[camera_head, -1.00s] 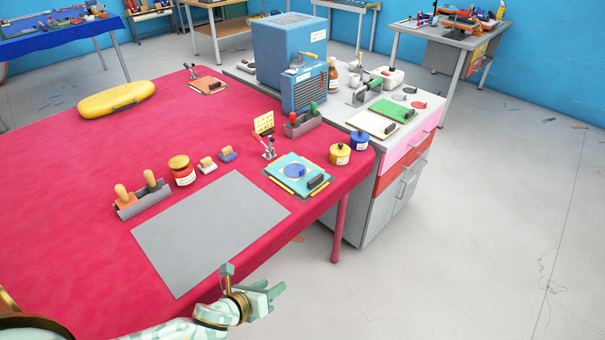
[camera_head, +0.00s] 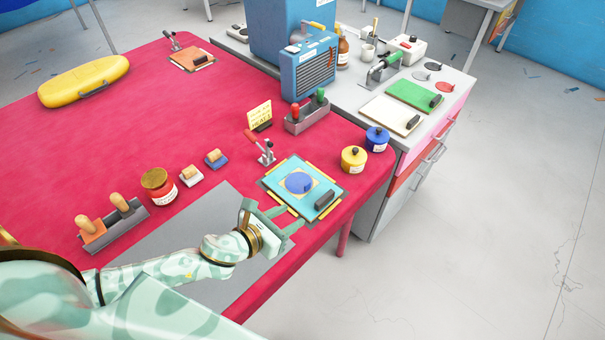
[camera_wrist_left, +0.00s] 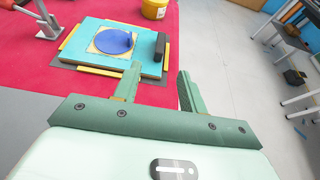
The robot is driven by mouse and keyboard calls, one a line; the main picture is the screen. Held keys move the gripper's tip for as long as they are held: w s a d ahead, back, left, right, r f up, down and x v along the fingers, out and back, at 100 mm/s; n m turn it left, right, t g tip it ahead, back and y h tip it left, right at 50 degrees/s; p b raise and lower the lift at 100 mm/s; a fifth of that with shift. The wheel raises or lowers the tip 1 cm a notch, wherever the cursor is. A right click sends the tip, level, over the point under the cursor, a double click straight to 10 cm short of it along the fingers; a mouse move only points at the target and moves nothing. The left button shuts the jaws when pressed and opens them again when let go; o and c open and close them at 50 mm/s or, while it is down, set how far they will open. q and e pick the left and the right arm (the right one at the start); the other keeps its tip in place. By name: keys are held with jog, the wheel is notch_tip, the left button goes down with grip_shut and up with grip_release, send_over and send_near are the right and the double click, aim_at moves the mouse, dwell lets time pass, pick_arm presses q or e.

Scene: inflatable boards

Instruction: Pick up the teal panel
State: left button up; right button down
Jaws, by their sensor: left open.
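The teal panel (camera_head: 284,177) lies flat on the red-covered table, with a blue disc on a tan square at its middle and a black handle (camera_head: 324,199) at its near right edge. Yellow strips and a dark base show around its edges. It also shows at the top of the left wrist view (camera_wrist_left: 85,47), with the black handle (camera_wrist_left: 160,46) at its right. My left gripper (camera_head: 287,219) is open and empty, just short of the panel's near edge. Its two fingers (camera_wrist_left: 158,84) are apart in the left wrist view. My right gripper is not in view.
A red-handled toggle clamp (camera_head: 262,148) stands behind the panel's left corner. Yellow (camera_head: 353,159) and blue (camera_head: 377,138) jars stand to its right. A grey mat (camera_head: 180,235) lies left of my gripper. The table's edge is close on the right.

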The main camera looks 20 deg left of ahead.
pick_arm(q)
jog(key=b, duration=0.1)
send_near(322, 200)
jog(key=shift+x, duration=1.15)
jog(key=x, duration=0.3)
jog(key=shift+w+b, duration=0.1)
jog(key=shift+b, duration=0.3)
jog(key=shift+w+d+f, duration=0.15)
jog(key=shift+w+d, duration=0.1)
jog(key=shift+w, duration=0.25)
jog(key=b+x, duration=0.2)
jog(key=x, duration=0.3)
jog(key=shift+s+f, duration=0.1)
jog(key=shift+f, duration=0.05)
jog(key=shift+a, duration=0.1)
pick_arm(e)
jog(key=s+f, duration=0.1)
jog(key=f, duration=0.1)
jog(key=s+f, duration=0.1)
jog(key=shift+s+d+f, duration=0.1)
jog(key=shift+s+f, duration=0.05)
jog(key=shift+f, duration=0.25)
pick_arm(q)
grip_shut()
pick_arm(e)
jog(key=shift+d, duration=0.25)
